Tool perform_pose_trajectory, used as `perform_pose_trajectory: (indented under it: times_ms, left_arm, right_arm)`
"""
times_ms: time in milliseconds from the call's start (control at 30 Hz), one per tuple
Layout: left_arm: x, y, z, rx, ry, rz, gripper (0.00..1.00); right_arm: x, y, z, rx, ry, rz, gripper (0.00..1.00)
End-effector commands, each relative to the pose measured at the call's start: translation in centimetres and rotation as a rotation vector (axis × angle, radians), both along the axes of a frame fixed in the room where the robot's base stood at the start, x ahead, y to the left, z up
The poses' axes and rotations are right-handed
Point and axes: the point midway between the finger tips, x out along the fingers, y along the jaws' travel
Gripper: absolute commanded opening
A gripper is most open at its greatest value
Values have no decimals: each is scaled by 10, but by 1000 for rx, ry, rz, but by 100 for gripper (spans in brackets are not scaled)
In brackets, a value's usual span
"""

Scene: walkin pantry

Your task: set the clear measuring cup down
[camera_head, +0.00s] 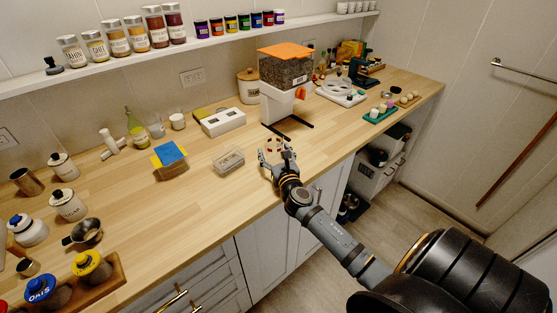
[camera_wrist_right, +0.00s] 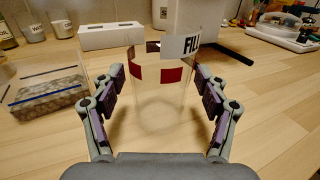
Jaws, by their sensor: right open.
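The clear measuring cup (camera_wrist_right: 172,76) is a see-through cylinder with dark red bands and a white label reading "FILL", partly cut off. In the right wrist view it stands upright between the spread fingers of my right gripper (camera_wrist_right: 163,90), and its base appears to rest on the wooden counter. Gaps show between the cup and both fingers. In the head view my right gripper (camera_head: 277,153) is low over the counter, and the cup (camera_head: 271,145) is hard to make out there. My right gripper is open. My left gripper is out of view.
A dispenser with an orange lid (camera_head: 287,70) stands just behind the cup, with dark feet on the counter. A clear box (camera_head: 229,160) lies left of the gripper, and a white block (camera_head: 222,121) is behind it. The counter's front edge is near; bare wood (camera_head: 200,212) lies front left.

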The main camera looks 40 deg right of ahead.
Motion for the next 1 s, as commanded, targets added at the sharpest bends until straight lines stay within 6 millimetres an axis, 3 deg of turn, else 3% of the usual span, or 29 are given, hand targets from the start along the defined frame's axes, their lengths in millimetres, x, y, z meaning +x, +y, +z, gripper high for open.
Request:
perform_pose_trajectory:
  times_ms: [300, 500, 1000]
  left_arm:
    - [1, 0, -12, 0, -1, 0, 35]
    - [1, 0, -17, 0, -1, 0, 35]
    - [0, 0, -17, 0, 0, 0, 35]
  right_arm:
    - [-73, 24, -5, -1, 4, 2, 75]
    - [-101, 33, -3, 0, 3, 2, 75]
    - [-107, 35, -1, 0, 1, 0, 75]
